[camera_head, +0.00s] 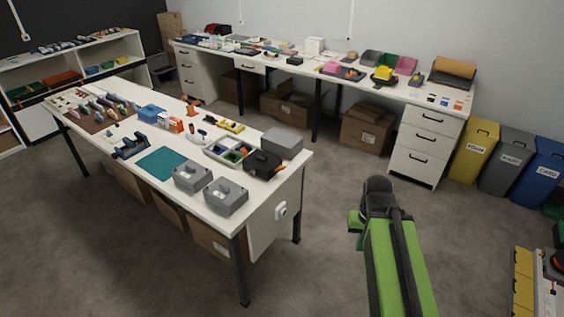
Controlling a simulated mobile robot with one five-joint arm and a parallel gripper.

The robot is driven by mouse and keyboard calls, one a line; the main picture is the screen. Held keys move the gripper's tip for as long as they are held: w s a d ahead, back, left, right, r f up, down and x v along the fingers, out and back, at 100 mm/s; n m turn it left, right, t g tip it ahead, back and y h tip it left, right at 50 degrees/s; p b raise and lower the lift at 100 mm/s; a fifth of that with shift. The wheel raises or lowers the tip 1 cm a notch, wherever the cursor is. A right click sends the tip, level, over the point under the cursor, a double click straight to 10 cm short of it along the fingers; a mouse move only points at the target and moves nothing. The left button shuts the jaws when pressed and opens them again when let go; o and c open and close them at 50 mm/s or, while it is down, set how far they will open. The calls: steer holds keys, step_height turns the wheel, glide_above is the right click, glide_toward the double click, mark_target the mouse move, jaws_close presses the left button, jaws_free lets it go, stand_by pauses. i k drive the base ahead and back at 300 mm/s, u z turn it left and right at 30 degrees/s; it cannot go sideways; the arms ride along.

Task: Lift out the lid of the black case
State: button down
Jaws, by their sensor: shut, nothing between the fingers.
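A small black case (264,164) sits near the right end of the white table (225,219), between a grey box and a compartment tray. An orange patch shows on its side. I cannot make out its lid as a separate part at this size. My green arm (392,262) rises from the bottom edge over the floor, right of the table and well apart from the case. It ends in view at a dark rounded joint, with a small green part beside it. My gripper's fingers do not show.
A grey box (282,143) and a compartment tray (228,151) flank the case. Two grey cases (226,196) stand at the front corner by a teal mat (161,163). Cartons lie under the tables. Bins (474,150) stand far right. Floor between table and arm is clear.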

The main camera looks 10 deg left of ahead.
mark_target(266, 161)
steer(key=z, duration=0.1)
steer(key=i, duration=0.85)
steer(key=u, duration=0.6)
steer(key=i, duration=1.1)
steer(key=u, duration=3.45)
steer(key=k, duration=0.9)
steer(key=z, duration=0.3)
steer(key=i, duration=0.5)
steer(key=u, duration=0.05)
